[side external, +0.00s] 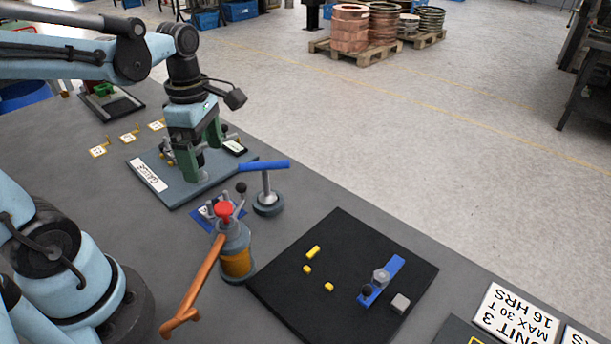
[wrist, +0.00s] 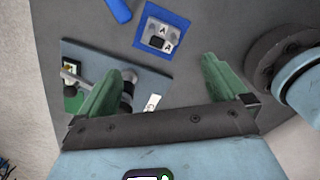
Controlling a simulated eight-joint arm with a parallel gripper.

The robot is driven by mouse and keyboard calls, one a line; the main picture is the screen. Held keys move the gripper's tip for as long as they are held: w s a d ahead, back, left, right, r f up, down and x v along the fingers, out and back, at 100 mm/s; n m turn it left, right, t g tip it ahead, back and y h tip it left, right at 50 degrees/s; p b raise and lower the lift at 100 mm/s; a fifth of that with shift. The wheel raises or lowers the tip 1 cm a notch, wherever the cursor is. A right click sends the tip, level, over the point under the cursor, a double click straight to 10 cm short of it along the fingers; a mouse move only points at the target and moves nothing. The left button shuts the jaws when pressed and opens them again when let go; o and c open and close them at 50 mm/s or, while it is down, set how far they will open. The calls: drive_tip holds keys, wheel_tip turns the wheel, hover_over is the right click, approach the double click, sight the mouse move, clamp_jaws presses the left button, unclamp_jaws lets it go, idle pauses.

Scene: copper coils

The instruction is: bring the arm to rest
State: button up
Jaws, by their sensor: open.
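My gripper (side external: 203,152) points down with its green fingers over the labelled grey-blue plate (side external: 210,184) at the back left of the bench. In the wrist view my gripper (wrist: 162,66) has its fingers spread wide, with nothing held between them. The plate (wrist: 152,82) lies below and to the left there, and the left finger partly hides the fixture on it. I cannot tell whether the fingers touch the fixture.
A black mat (side external: 330,230) holds small yellow pieces and a blue part (side external: 381,279). Small tags (side external: 128,137) lie left of the plate. Open air lies above the mat.

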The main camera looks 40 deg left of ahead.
drive_tip(key=shift+r, duration=0.3)
drive_tip(key=shift+f, duration=0.15)
drive_tip(key=shift+f, duration=5.95)
drive_tip(key=shift+r, duration=0.1)
wheel_tip(320, 180, up, 12)
wheel_tip(320, 180, down, 12)
drive_tip(key=shift+f, duration=0.15)
wheel_tip(320, 180, up, 18)
